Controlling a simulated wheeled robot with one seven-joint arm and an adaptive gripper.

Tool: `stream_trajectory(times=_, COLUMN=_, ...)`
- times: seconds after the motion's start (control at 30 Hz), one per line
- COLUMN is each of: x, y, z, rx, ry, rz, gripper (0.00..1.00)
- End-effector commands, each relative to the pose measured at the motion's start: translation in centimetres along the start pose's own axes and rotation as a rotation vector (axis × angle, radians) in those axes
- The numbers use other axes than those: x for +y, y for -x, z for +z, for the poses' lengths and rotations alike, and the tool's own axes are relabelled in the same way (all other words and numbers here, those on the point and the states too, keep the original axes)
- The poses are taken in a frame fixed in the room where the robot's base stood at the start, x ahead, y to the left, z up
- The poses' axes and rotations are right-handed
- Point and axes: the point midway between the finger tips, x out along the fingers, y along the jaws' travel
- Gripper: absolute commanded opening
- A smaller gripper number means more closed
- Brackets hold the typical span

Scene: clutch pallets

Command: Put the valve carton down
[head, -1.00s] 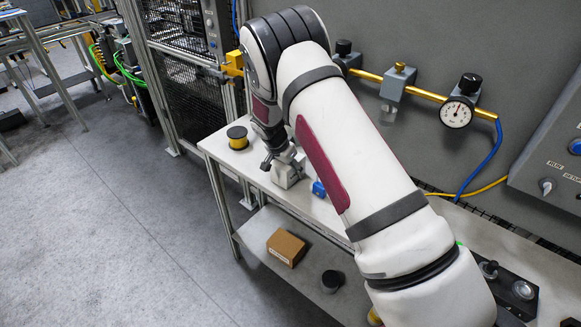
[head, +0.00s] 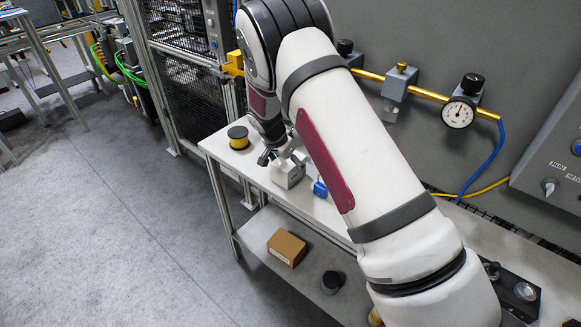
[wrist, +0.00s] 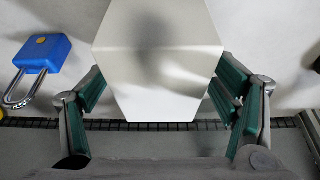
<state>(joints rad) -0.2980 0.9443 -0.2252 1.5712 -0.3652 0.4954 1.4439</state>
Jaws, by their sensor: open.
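The valve carton, a plain white-grey box (head: 288,175), stands on the white bench top in the head view. It fills the upper middle of the wrist view (wrist: 158,85). My gripper (wrist: 165,84) is open, with its green-padded fingers on either side of the carton's near part. In the head view my gripper (head: 270,156) is at the carton's upper left, partly hidden by my own wrist. I cannot tell whether either pad still touches the carton.
A blue padlock (wrist: 42,58) lies left of the carton in the wrist view. A yellow spool (head: 238,138) stands on the bench (head: 213,147). The lower shelf holds a brown box (head: 286,247) and a dark cylinder (head: 331,282). A gauge (head: 458,113) and pipe line the wall.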

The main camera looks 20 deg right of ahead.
Motion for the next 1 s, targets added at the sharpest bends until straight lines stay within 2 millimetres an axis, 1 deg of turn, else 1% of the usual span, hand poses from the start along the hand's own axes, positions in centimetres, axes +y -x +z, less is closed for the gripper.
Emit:
stream_trajectory(times=0.03, x=-0.2, y=1.2, z=-0.1, rx=0.002, ry=0.000, rz=-0.005, gripper=0.81)
stream_trajectory(times=0.2, x=-0.1, y=4.7, z=-0.1, rx=0.002, ry=-0.001, rz=-0.002, gripper=0.81)
stream_trajectory(times=0.3, x=-0.1, y=6.5, z=0.0, rx=0.001, ry=0.000, rz=-0.003, gripper=0.81)
stream_trajectory(times=0.4, x=-0.1, y=7.9, z=-0.1, rx=0.001, ry=0.000, rz=-0.002, gripper=0.81)
stream_trajectory(times=0.53, x=0.0, y=8.9, z=-0.1, rx=0.001, ry=0.001, rz=0.000, gripper=0.81)
stream_trajectory(times=0.77, x=0.3, y=9.9, z=-0.3, rx=-0.004, ry=0.003, rz=-0.003, gripper=0.81)
stream_trajectory(times=0.87, x=1.1, y=12.0, z=-1.0, rx=-0.018, ry=0.019, rz=-0.020, gripper=0.81)
stream_trajectory(times=0.97, x=2.9, y=15.4, z=-1.9, rx=-0.040, ry=0.058, rz=-0.046, gripper=0.81)
stream_trajectory(times=1.0, x=3.8, y=17.0, z=-2.3, rx=-0.050, ry=0.078, rz=-0.060, gripper=0.81)
